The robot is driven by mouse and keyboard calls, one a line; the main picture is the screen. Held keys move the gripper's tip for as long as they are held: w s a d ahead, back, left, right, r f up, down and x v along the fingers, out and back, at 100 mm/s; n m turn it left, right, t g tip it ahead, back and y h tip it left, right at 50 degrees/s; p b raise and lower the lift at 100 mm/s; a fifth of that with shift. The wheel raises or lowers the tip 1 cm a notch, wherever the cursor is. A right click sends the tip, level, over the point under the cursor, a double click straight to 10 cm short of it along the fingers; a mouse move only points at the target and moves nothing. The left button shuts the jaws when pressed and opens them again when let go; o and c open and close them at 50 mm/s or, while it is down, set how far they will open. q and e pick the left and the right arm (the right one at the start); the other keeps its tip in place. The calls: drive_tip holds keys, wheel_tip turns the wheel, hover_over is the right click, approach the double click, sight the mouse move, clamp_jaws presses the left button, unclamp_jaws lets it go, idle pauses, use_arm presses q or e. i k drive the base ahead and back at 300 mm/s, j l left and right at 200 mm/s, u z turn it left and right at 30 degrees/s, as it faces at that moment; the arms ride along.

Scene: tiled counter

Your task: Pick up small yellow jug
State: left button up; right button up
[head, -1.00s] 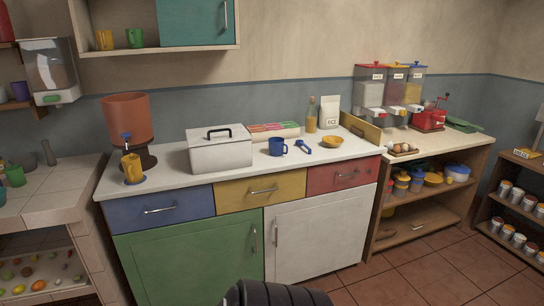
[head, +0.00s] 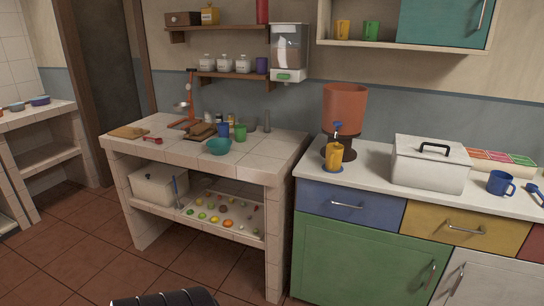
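A yellow cup (head: 342,30) stands on the upper wall shelf, and a yellow container (head: 210,15) on the upper left wall shelf. Neither of my grippers is in view.
A white lidded box (head: 428,163) stands right of the dispenser, with a blue mug (head: 500,183) farther right. A tiled counter (head: 270,155) on the left holds a teal bowl (head: 219,146) and cups. Open floor lies front left.

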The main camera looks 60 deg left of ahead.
sight(334, 152)
drive_tip(key=u, duration=1.55)
